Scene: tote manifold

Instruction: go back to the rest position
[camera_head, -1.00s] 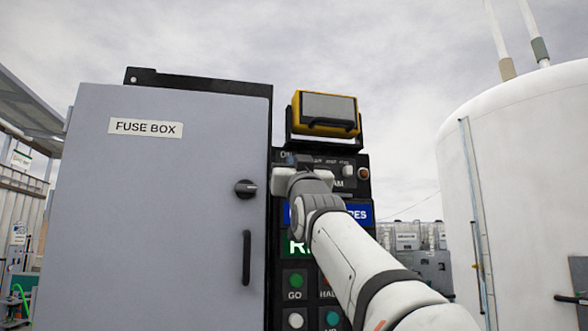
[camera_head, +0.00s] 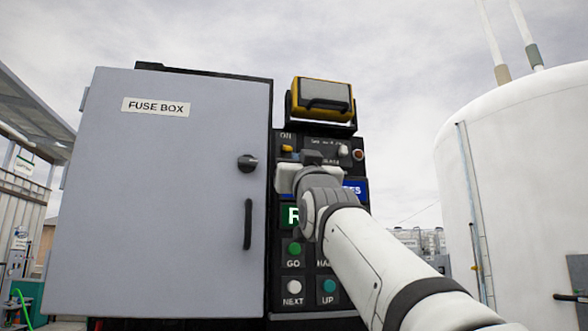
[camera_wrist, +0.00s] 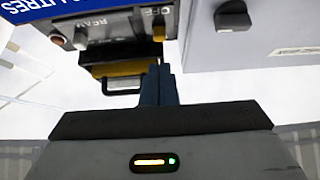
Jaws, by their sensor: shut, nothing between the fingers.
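My gripper (camera_wrist: 158,85) is shut and empty, its fingers pressed together in the wrist view. In the head view my wrist and forearm cover part of the control panel (camera_head: 275,250), and the fingertips are hard to make out there. The gripper is in front of the panel, just below its upper row of switches. In the wrist view, which is upside down, the upper switch box (camera_wrist: 110,28) with an orange switch (camera_wrist: 158,28) shows beyond the fingertips. I cannot tell the exact gap between fingertips and panel.
A grey fuse box (camera_head: 165,210) with a shut door, black knob (camera_head: 247,163) and handle (camera_head: 248,224) stands left of the panel. A yellow lamp (camera_head: 322,97) sits on top of the panel. A large white tank (camera_head: 520,170) stands right. Open sky lies above.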

